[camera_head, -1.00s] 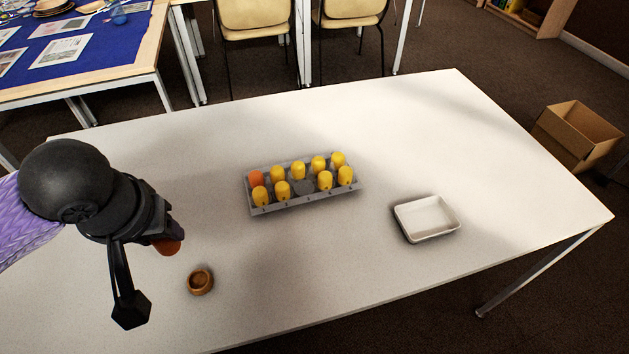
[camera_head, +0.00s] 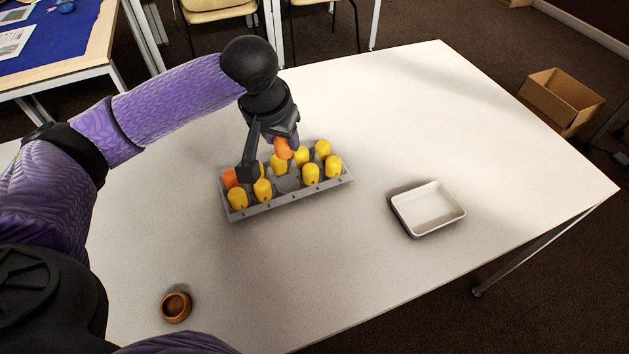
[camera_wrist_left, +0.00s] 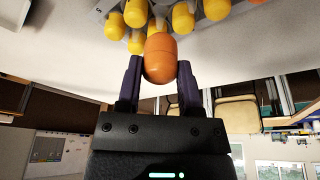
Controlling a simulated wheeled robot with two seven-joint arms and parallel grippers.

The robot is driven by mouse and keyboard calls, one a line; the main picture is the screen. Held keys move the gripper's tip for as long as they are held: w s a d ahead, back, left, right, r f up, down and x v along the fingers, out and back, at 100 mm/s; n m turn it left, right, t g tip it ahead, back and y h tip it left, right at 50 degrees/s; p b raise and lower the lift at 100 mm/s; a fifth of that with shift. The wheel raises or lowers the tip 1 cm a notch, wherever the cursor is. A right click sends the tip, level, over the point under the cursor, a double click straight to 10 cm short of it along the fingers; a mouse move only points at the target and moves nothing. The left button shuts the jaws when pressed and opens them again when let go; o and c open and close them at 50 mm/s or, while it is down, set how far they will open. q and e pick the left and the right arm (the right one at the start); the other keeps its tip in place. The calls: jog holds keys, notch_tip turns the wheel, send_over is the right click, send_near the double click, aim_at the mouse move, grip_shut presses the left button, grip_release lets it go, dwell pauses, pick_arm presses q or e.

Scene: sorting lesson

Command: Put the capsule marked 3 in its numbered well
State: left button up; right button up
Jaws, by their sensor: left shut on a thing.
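My left gripper (camera_head: 280,137) is shut on an orange capsule (camera_head: 284,149) and holds it above the back row of the grey rack (camera_head: 295,205). In the left wrist view the orange capsule (camera_wrist_left: 160,58) stands out between the two fingers, with the rack's yellow capsules (camera_wrist_left: 183,20) beyond it. The front row has an empty well (camera_head: 287,184) in its middle; its number is too small to read now. No number shows on the held capsule. My right gripper is not in view.
Yellow capsules (camera_head: 311,173) and one orange capsule (camera_head: 230,178) fill the other visible wells. A small wooden cup (camera_head: 175,307) stands at the front left. A white tray (camera_head: 463,213) lies to the right. The table between rack and tray is clear.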

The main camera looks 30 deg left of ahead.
pick_arm(q)
notch_tip(320, 180, down, 10)
jog(key=b, duration=0.5)
jog(key=shift+s+b, duration=0.1)
jog(key=shift+b, duration=0.2)
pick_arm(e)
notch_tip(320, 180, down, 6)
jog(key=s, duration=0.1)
pick_arm(q)
jog(key=shift+r, duration=0.15)
jog(key=shift+c, duration=0.3)
jog(key=o, duration=0.4)
jog(key=shift+r, duration=0.1)
jog(key=p+v, duration=0.7)
jog(key=v, duration=0.5)
jog(key=shift+p, duration=0.4)
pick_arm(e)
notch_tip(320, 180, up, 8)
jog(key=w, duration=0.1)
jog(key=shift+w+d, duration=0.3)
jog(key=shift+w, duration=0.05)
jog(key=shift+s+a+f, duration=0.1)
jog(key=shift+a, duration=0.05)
